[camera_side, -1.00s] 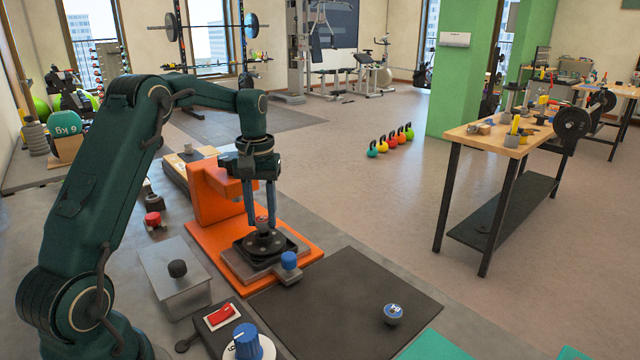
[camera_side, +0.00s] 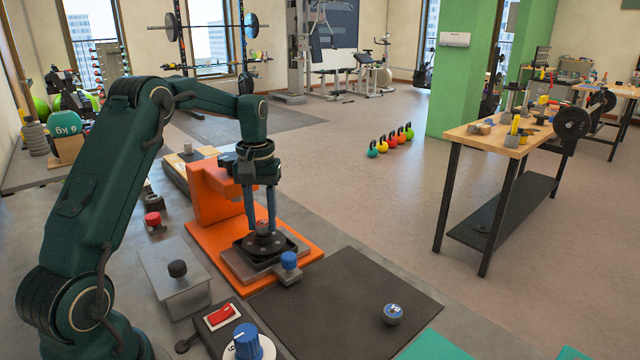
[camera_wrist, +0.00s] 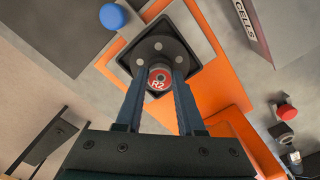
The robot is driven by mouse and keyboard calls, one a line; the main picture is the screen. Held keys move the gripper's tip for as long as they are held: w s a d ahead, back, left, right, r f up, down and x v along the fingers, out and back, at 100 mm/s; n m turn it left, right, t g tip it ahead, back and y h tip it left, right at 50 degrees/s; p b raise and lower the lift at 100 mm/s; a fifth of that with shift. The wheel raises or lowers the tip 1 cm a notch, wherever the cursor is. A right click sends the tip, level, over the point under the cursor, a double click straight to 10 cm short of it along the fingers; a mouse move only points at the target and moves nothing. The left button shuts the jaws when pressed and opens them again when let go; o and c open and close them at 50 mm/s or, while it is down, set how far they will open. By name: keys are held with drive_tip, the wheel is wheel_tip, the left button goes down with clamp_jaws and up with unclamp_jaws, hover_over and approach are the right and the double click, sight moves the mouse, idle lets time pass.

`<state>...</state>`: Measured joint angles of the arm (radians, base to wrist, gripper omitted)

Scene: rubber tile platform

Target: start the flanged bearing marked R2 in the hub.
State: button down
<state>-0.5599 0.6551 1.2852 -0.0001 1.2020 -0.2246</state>
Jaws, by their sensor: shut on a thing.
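My gripper (camera_side: 262,226) points down over the hub (camera_side: 268,254), a black square-flanged housing on a grey plate. It is shut on the flanged bearing marked R2, whose red label (camera_wrist: 158,80) faces the wrist camera between the two fingertips (camera_wrist: 158,76). In the wrist view the bearing sits over the middle of the hub (camera_wrist: 146,54), with grey bolt heads showing around it. The fingers and flange hide the bearing's lower end, so I cannot tell whether it is inside the bore.
An orange fixture (camera_side: 212,195) rises behind the hub. A blue-knobbed clamp (camera_side: 289,262) stands at its front corner. Another bearing with a blue label (camera_side: 393,314) lies on the dark mat (camera_side: 340,305).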

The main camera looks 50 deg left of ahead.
drive_tip(key=shift+f, duration=0.25)
idle(0.6)
drive_tip(key=shift+c, duration=2.2)
unclamp_jaws()
